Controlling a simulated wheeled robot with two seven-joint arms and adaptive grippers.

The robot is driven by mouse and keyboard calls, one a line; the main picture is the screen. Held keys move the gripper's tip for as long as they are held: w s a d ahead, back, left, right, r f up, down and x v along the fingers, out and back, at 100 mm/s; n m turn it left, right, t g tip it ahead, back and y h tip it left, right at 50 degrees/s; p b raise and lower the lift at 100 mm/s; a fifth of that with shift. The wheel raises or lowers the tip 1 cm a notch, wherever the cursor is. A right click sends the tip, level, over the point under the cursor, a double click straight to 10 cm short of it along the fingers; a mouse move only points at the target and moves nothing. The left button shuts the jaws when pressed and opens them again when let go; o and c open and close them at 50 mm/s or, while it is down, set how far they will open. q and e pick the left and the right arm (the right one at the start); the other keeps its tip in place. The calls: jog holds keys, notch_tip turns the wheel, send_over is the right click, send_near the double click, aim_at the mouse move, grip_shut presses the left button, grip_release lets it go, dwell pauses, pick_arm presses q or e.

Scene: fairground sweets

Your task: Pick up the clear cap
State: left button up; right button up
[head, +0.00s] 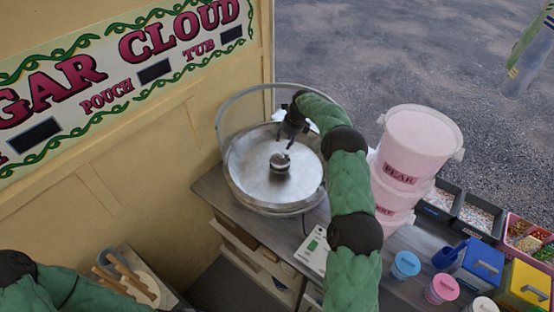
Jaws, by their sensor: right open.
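My right arm reaches over the metal bowl (247,160) of a floss machine in the head view. My right gripper (284,147) is open, points down and is just above the small metal spinner head (280,166) at the bowl's middle. Its fingertips look close to the top of the head, but I cannot tell if they touch. I cannot make out a clear cap with certainty; anything see-through at the head is too small to tell. My left arm shows at the lower left, with its gripper out of view.
A clear ring (222,125) stands around the bowl. Stacked pink tubs (420,135) stand close to the right of my right arm. A white scale (313,250), small lidded pots (405,263), blue (480,262) and yellow (527,284) boxes and topping trays (480,215) fill the counter's right side.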

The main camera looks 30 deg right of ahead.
aim_at(280, 154)
jog(key=p+x, duration=0.1)
jog(key=x, duration=0.9)
jog(key=shift+s+a, duration=0.1)
jog(key=shift+s, duration=0.1)
jog(key=shift+c, duration=0.2)
jog(key=shift+s, duration=0.1)
grip_shut()
